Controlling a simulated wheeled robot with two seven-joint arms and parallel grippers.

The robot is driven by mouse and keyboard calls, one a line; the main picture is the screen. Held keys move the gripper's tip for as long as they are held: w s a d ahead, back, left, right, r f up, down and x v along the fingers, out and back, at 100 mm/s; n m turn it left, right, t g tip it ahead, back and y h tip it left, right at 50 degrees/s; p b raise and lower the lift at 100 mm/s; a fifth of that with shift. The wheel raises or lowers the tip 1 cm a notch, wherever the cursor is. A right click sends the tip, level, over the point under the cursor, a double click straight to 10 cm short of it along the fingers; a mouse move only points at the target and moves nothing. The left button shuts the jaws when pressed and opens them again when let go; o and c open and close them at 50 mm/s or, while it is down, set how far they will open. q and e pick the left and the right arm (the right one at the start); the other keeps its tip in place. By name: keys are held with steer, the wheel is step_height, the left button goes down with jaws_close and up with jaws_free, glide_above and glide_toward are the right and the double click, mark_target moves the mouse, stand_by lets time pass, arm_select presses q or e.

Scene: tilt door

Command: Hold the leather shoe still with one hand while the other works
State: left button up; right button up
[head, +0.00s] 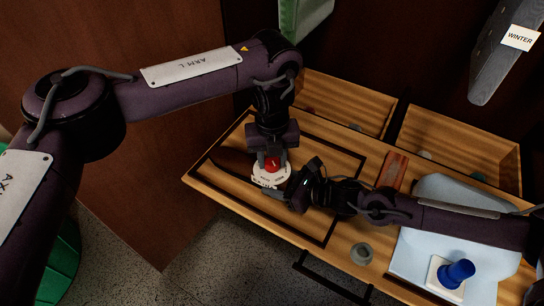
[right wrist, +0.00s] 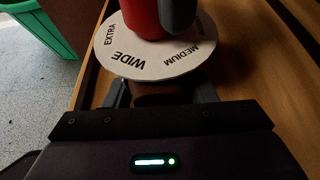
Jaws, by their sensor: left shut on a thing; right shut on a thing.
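The dark brown leather shoe (head: 229,161) lies on the wooden worktop, its toe pointing left. A red knob (head: 272,164) with a white dial (head: 270,177) sits at the shoe's right end; the right wrist view shows the dial (right wrist: 150,58) marked EXTRA WIDE and MEDIUM beneath the knob (right wrist: 143,18). My left gripper (head: 271,157) comes down from above and is shut on the red knob. My right gripper (head: 277,190) reaches in from the right, below the dial, shut on the brown shoe end (right wrist: 155,94). The dial hides most of this grip.
The worktop (head: 336,240) has a dark inlaid frame. To the right are a reddish-brown block (head: 392,171), a grey ring (head: 361,254), a pale blue cloth (head: 415,250) and a blue-handled piece (head: 457,272). Wooden compartments (head: 455,140) stand behind. A grey WINTER-labelled panel (head: 497,60) hangs upper right.

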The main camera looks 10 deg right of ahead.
mark_target(272, 161)
arm_select(q)
steer(key=m, duration=0.5)
steer(key=shift+d+m, duration=0.1)
steer(key=shift+m, duration=0.2)
arm_select(e)
steer(key=shift+s+f, duration=0.1)
steer(key=shift+f, duration=0.15)
arm_select(q)
steer(key=m, duration=0.5)
arm_select(e)
steer(key=shift+d, duration=0.1)
arm_select(q)
steer(key=o, duration=1)
steer(key=shift+r, duration=0.1)
step_height(272, 161, up, 12)
